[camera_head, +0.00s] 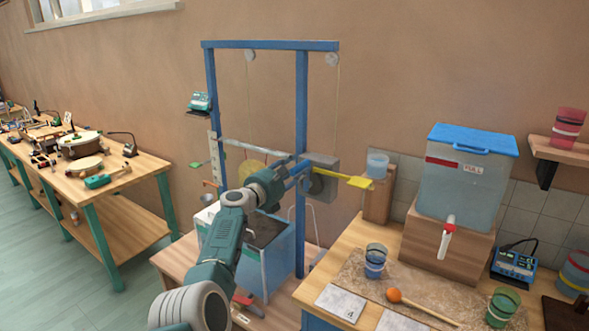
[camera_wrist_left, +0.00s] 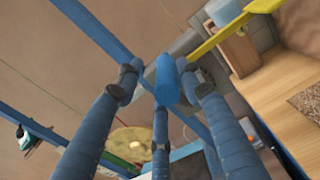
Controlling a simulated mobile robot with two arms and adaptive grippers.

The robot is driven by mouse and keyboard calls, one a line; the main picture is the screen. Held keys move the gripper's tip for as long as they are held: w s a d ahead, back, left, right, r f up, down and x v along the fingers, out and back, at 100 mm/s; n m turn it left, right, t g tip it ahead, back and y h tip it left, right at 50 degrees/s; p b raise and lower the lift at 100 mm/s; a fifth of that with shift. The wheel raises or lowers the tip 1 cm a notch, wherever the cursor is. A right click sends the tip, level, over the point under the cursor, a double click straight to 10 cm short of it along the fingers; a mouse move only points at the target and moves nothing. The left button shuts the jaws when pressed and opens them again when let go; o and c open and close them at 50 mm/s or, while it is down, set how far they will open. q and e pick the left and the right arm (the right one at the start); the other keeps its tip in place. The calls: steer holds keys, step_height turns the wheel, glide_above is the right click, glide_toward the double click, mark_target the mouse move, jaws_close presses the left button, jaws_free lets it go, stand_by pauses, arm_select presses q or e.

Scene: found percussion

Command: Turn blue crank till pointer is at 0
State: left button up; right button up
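A blue wooden frame (camera_head: 301,110) stands against the wall, with a grey box (camera_head: 322,178) on its right post. A blue cylindrical handle, which looks like the crank's grip (camera_wrist_left: 166,82), shows in the left wrist view. My left gripper (camera_head: 294,176) is at the box, and in the left wrist view its blue fingers (camera_wrist_left: 158,84) are spread around the handle with gaps visible. Whether any finger touches it I cannot tell. A pale upright scale (camera_head: 214,160) is on the left post; its marks and the pointer's reading are too small to read. My right gripper is not in view.
A yellow lever (camera_head: 354,181) sticks out right of the box, near a blue cup (camera_head: 377,164) on a wooden block. A water tank (camera_head: 465,185) with a tap stands on the right bench. A workbench (camera_head: 110,190) with tools is at the left.

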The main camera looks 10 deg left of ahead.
arm_select(q)
steer(key=shift+d, duration=0.15)
steer(key=shift+v, duration=0.75)
steer(key=v, duration=1)
steer(key=shift+s, duration=0.25)
